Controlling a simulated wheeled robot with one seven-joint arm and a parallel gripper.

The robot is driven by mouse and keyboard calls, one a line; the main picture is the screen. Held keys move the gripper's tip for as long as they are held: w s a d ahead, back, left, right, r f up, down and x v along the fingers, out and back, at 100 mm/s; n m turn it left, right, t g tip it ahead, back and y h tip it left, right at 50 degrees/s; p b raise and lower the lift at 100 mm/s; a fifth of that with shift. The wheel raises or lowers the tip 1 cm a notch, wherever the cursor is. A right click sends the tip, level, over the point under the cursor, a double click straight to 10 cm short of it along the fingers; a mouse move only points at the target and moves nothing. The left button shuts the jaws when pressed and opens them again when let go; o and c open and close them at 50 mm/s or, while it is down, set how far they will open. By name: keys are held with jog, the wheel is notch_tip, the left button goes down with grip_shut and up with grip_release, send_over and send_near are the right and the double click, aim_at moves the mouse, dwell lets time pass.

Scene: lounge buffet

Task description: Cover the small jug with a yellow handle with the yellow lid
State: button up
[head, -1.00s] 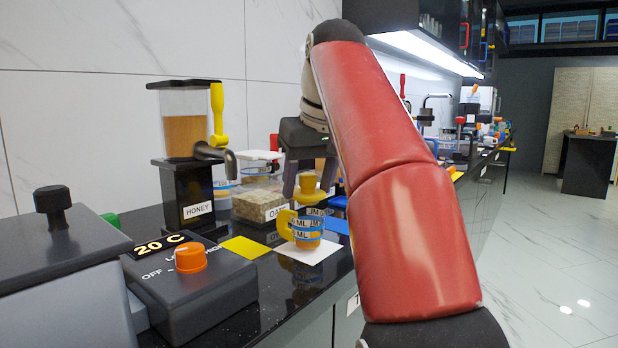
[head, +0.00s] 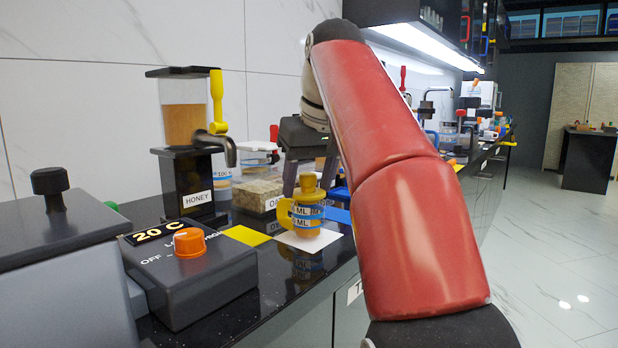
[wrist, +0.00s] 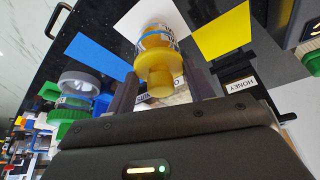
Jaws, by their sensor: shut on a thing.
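The small jug (head: 307,221) has a yellow handle and blue ML bands and stands upright on a white square on the black counter. The yellow lid (head: 309,195), with a round knob, sits at the jug's mouth; I cannot tell whether it is fully seated. My gripper (head: 306,183) points down over the jug and is shut on the lid, partly hidden by my red arm. The wrist view shows the lid (wrist: 155,66) between the two dark fingers (wrist: 163,92), with the jug (wrist: 157,37) beyond it.
A control box with an orange knob (head: 188,243) is at front left. A yellow square (head: 247,235) and a blue one (head: 337,214) flank the white square (head: 312,242). The counter edge is close in front.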

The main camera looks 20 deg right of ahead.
jog(key=shift+f+b, duration=0.5)
jog(key=shift+f, duration=0.1)
dwell(0.5)
jog(key=o, duration=1)
jog(key=shift+o, duration=0.2)
jog(key=shift+r, duration=0.1)
notch_tip(320, 180, up, 6)
jog(key=p, duration=0.6)
jog(key=shift+p, duration=0.3)
